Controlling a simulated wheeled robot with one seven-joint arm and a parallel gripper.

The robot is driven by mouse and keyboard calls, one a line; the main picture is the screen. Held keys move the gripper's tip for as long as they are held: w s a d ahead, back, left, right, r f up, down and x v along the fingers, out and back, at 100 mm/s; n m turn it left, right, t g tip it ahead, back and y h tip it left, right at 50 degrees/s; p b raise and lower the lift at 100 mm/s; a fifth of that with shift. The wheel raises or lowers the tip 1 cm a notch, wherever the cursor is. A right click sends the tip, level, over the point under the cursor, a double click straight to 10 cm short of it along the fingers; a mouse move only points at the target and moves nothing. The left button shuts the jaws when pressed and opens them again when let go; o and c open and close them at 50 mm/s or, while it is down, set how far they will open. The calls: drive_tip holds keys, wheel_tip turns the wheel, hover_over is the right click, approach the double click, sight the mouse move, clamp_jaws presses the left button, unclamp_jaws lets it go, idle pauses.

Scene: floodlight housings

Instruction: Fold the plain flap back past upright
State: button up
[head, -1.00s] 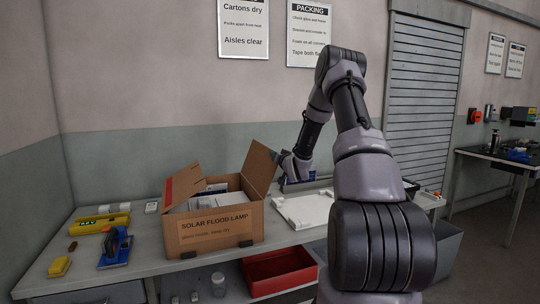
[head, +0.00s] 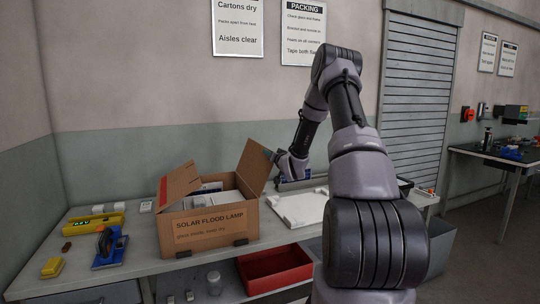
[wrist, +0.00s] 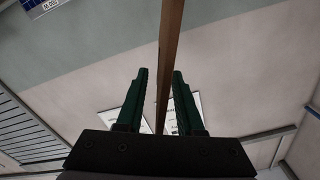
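The carton marked SOLAR FLOOD LAMP (head: 213,240) stands open on the bench in the head view. Its plain flap (head: 254,166), bare brown cardboard, rises on the right side and leans outward to the right. The opposite flap (head: 179,188), with a red patch, stands up at the left. My gripper (head: 276,160) is at the plain flap's upper right edge, partly hidden behind it. In the wrist view the flap's edge (wrist: 170,45) runs between the two green fingers of my gripper (wrist: 159,74). Gaps show on both sides, so the fingers are open around it.
A white tray-like part (head: 299,208) lies right of the carton. A blue tool (head: 109,247), a yellow level (head: 95,222) and a yellow block (head: 52,267) lie to the left. A red bin (head: 273,269) sits below the bench top. The wall is behind.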

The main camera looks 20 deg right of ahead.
drive_tip(key=s, duration=1)
drive_tip(key=shift+s, duration=0.2)
